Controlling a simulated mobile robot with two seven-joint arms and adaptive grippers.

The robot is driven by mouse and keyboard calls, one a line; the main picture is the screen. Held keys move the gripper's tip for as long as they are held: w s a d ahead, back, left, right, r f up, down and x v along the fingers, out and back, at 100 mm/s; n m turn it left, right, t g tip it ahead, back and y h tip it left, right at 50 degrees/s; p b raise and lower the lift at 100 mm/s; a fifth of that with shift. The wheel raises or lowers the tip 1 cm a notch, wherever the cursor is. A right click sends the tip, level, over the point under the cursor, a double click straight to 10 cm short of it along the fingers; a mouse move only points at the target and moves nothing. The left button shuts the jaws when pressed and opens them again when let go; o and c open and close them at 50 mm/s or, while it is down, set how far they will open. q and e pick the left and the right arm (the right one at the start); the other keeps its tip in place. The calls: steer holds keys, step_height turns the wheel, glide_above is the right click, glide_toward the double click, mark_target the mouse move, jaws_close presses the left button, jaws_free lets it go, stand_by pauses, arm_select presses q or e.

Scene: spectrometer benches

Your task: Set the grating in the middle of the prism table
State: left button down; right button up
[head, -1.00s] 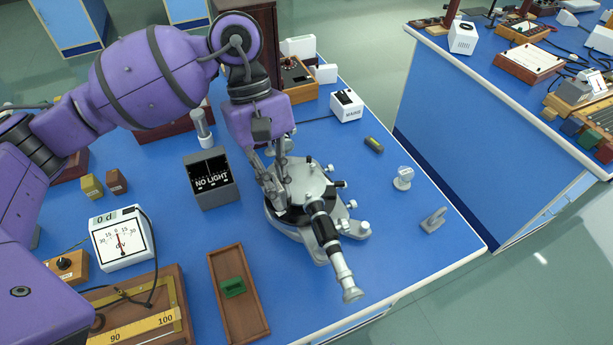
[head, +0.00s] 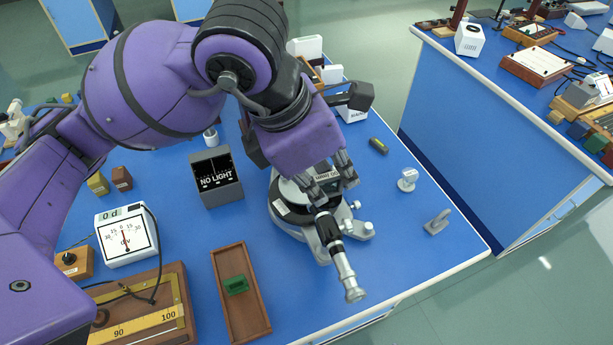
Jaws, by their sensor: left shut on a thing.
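My left gripper (head: 330,178) is over the spectrometer, with its fingers on either side of a small pale plate with dark lettering, which I take to be the grating (head: 327,175). The gripper is shut on it. The prism table (head: 289,192) is the pale round top of the spectrometer (head: 283,222); its far side and middle are largely hidden by my gripper. The grating is above or at the table's right part; I cannot tell whether it touches the table. My right gripper is not in view.
The telescope (head: 340,258) points toward the front right. A "NO LIGHT" box (head: 215,178) stands left of the spectrometer. A small lens mount (head: 407,180) and a grey stand (head: 436,222) stand at the right.

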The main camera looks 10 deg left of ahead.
arm_select(q)
steer(key=shift+n, duration=0.3)
steer(key=w+a+f, duration=0.2)
steer(key=w, duration=0.1)
steer(key=w+a+f, duration=0.1)
steer(key=w+f, duration=0.2)
steer(key=w, duration=0.1)
steer(key=w+a+f, duration=0.2)
steer(key=w+f, duration=0.1)
steer(key=w, duration=0.1)
steer(key=shift+a, duration=0.35)
steer(key=shift+w+a+f, duration=0.3)
steer(key=shift+w+f, duration=0.15)
steer(key=shift+f, duration=0.25)
steer(key=shift+w+a+f, duration=0.1)
steer(key=shift+w+f, duration=0.1)
steer(key=shift+f, duration=1.5)
steer(key=shift+f, duration=0.15)
steer(key=c, duration=2.2)
jaws_free()
steer(key=o, duration=0.4)
